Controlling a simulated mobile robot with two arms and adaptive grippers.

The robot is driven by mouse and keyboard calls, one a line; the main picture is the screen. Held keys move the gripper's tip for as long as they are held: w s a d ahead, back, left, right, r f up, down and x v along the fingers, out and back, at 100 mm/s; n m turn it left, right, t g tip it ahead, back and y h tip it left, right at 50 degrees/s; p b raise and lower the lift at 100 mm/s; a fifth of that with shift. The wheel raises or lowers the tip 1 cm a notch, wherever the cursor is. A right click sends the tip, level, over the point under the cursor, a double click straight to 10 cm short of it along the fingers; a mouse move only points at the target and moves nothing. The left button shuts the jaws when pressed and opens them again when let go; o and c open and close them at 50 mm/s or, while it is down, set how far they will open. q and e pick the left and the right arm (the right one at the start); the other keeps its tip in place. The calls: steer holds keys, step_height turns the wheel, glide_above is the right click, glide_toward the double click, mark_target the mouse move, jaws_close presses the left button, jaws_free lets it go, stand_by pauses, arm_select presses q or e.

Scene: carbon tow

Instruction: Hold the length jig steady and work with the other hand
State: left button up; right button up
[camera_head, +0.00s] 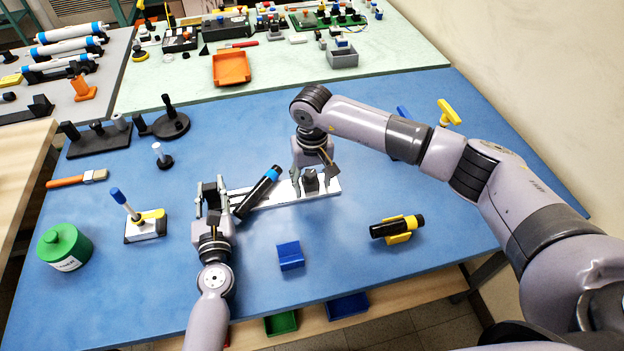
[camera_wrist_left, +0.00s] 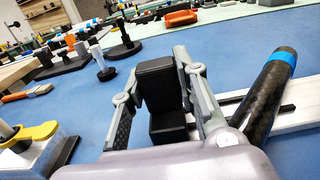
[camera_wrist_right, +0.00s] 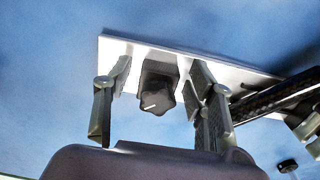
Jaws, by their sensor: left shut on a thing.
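The length jig (camera_head: 326,187) is a pale flat rail on the blue table, with a black block (camera_wrist_left: 160,88) at its left end and a black knob (camera_wrist_right: 158,92) at its right end. My left gripper (camera_head: 211,197) is shut on the black block. My right gripper (camera_head: 311,172) is over the right end, its fingers on either side of the knob with gaps visible in the right wrist view. A black tube with a blue band (camera_head: 258,192) lies slantwise across the jig, beside the left gripper; its lower end is partly hidden by that gripper.
A blue block (camera_head: 290,256) and a black-and-yellow tool on a yellow rest (camera_head: 397,229) lie in front. A green jar (camera_head: 64,247), a brush (camera_head: 77,179) and a pen stand (camera_head: 145,226) are at left. An orange tray (camera_head: 231,67) is behind.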

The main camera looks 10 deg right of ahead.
jaws_close()
stand_by(0.4)
